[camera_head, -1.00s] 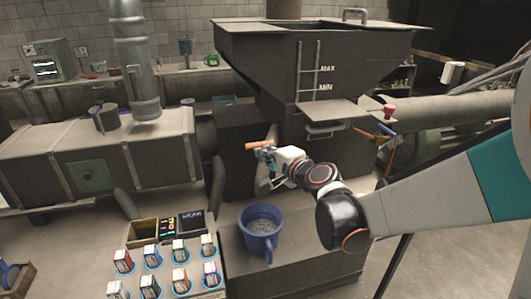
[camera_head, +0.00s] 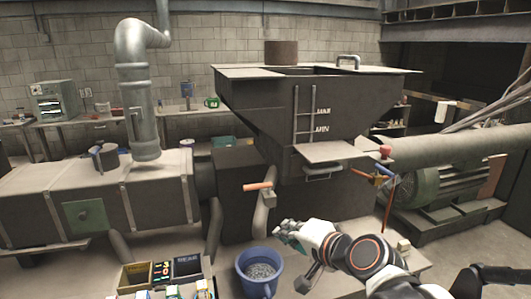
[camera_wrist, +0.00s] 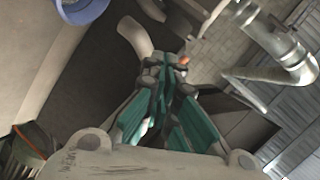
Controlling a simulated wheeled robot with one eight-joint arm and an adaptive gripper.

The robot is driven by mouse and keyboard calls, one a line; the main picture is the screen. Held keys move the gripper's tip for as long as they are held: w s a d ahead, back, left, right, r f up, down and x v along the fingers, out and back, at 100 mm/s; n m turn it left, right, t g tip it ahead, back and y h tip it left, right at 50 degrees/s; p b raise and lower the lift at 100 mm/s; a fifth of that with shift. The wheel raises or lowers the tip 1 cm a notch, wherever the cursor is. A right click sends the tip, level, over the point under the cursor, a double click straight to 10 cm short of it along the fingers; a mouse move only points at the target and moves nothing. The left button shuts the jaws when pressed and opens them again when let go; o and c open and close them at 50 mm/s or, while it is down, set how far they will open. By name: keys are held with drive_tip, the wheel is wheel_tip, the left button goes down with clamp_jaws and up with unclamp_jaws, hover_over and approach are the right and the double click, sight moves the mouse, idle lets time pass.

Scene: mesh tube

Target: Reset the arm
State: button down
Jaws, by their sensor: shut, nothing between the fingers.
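My gripper (camera_head: 284,232) is in the lower middle of the head view, at the end of my white and black arm, to the right of and a little above the blue mug. It is shut and empty. In the wrist view its teal and grey fingers (camera_wrist: 163,72) are together. An orange-handled valve lever (camera_head: 258,186) is up and left of my gripper, apart from it; its orange tip (camera_wrist: 184,60) shows small beyond the fingers in the wrist view.
A blue mug (camera_head: 259,272) full of grey pellets stands below the hopper (camera_head: 270,113); part of it shows in the wrist view (camera_wrist: 82,8). Small boxes (camera_head: 204,290) stand at the bottom. A red-knobbed valve (camera_head: 385,151) is at the right.

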drive_tip(key=s+d+f+n+g+h+b, duration=0.2)
drive_tip(key=s+d+f+n+h+b, duration=0.1)
drive_tip(key=s+d+f, duration=0.2)
drive_tip(key=s+d+f+n+g+h+b, duration=0.2)
drive_tip(key=s+d+f+n+h, duration=0.2)
drive_tip(key=s+d, duration=0.5)
drive_tip(key=s+f, duration=0.1)
drive_tip(key=s, duration=0.2)
drive_tip(key=shift+d+f+n+b, duration=0.3)
drive_tip(key=shift+d+f+b, duration=0.05)
drive_tip(key=shift+d+b, duration=0.05)
